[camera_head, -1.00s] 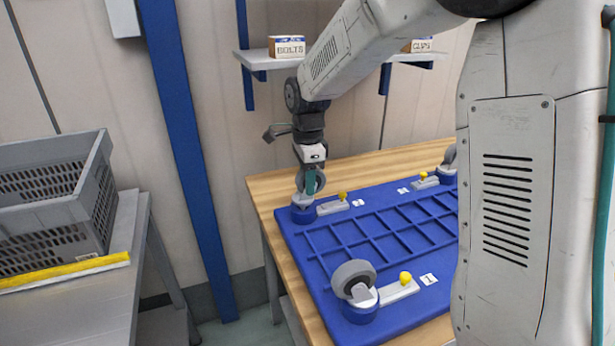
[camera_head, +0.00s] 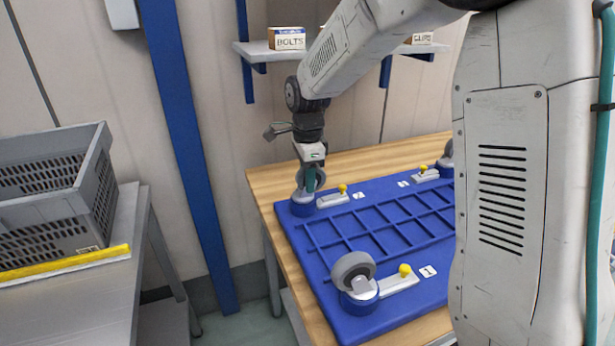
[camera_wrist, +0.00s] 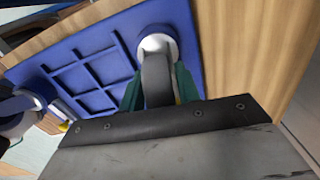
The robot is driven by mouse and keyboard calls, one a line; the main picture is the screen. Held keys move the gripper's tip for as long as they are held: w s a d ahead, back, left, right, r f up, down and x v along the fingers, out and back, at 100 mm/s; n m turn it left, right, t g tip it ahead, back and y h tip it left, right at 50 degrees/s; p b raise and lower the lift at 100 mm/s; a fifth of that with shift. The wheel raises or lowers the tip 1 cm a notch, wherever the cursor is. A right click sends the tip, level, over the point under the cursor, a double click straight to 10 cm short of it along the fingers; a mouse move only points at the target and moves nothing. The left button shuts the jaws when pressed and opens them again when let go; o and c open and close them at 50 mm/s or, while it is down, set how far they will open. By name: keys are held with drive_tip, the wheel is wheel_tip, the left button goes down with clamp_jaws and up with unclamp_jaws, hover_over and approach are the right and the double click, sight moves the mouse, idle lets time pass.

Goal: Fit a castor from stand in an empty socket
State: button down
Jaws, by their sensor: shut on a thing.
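My gripper (camera_head: 311,181) points down at the back left corner of the blue board (camera_head: 312,262). Its green fingers are shut on a grey-wheeled castor (camera_wrist: 157,80), one on each side of the wheel. The castor stands wheel up, its pale base at the round blue socket (camera_head: 303,208) beside label 2. In the wrist view the pale base lies within the blue ring (camera_wrist: 172,33); I cannot tell how deep it sits. Another castor (camera_head: 352,267) stands wheel up in the front socket (camera_head: 359,304) beside label 1.
Grey levers with yellow knobs (camera_head: 404,270) lie beside the sockets. A third socket at the back right is partly hidden by my arm. A grey crate (camera_head: 60,200) stands on a bench at left. A shelf (camera_head: 270,52) with boxes hangs behind the arm.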

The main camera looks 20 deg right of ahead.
drive_tip(key=shift+f, duration=0.15)
drive_tip(key=c, duration=0.9)
unclamp_jaws()
wheel_tip(320, 180, up, 8)
drive_tip(key=shift+f, duration=0.1)
